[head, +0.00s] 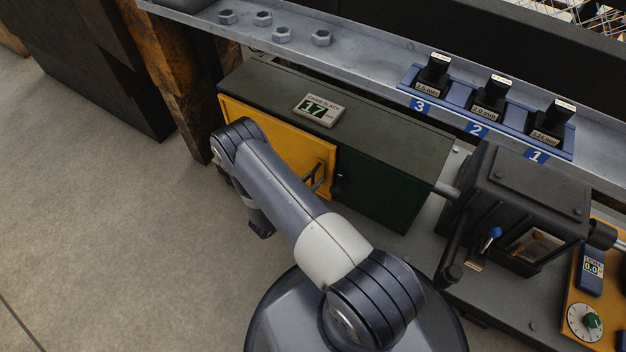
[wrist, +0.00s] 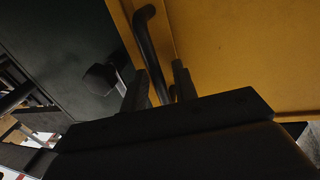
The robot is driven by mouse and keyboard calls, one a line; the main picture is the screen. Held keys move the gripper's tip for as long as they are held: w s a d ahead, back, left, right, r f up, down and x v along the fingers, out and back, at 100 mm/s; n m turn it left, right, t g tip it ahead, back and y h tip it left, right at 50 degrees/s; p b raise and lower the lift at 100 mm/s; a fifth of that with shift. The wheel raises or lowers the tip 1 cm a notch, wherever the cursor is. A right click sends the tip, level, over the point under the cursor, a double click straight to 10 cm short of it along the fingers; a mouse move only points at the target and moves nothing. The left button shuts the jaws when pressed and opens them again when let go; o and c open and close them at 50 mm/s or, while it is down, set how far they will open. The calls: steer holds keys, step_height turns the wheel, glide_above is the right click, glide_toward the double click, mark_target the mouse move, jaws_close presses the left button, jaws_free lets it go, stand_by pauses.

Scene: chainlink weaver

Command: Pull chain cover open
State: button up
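The yellow chain cover (head: 275,135) is the front of a dark green box (head: 375,180) and looks closed. Its bar handle (head: 318,176) is near the cover's right edge. In the wrist view the yellow cover (wrist: 235,50) fills the right, and the dark curved handle (wrist: 146,36) runs down from the top. My gripper (wrist: 159,68) is at the handle, with one finger on each side of the bar. Slim gaps seem to show beside the bar, so the fingers look open around it. In the head view my arm hides the fingers.
A dark knob (wrist: 100,78) sticks out from the green panel close to my left finger. A grey shelf (head: 370,65) with hex nuts and a blue rack (head: 455,117) runs above the box. A dark machine block (head: 525,195) stands right. Floor left is clear.

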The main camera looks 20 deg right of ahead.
steer(key=shift+c, duration=0.2)
jaws_close()
stand_by(0.4)
